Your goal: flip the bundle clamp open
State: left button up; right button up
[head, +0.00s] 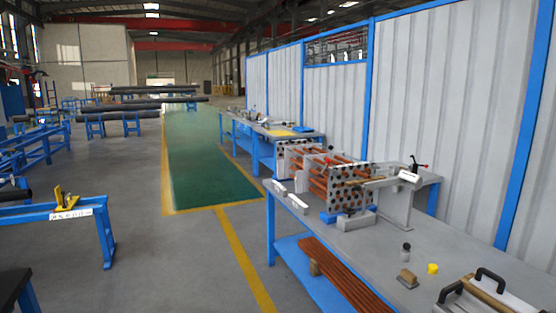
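A tube bundle (318,178) with copper-coloured tubes running through perforated grey plates lies on the grey workbench (375,260). Its near perforated plate (345,190) faces me. At its right stands a grey upright bracket (396,207). A clamp (416,166) with a dark handle and a small red part sits above the bracket's right side, and a light bar (395,181) reaches from there left toward the bundle. It is too small to tell whether the clamp is open or closed. Neither of my grippers is in view.
A block (407,278), a dark-capped bottle (406,252) and a yellow piece (433,268) stand on the near bench top. A plate with black handles (480,296) lies at bottom right. Copper tubes (345,275) rest on the blue lower shelf. Open floor (185,265) lies left.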

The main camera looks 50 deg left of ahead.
aim_at(328, 161)
jog(key=u, duration=1.35)
jog(key=z, duration=0.3)
jog(key=i+j+z, duration=0.4)
jog(key=i, duration=0.15)
jog(key=i+j+z, duration=0.35)
jog(key=i+j, duration=0.4)
jog(key=j, duration=0.15)
jog(key=i+j, duration=0.3)
jog(key=i+j+z, duration=0.1)
jog(key=i+j, duration=0.15)
jog(key=j, duration=0.2)
jog(key=i+j, duration=0.5)
jog(key=j, duration=0.25)
jog(key=i+j, duration=0.25)
jog(key=j, duration=0.15)
jog(key=z, duration=0.05)
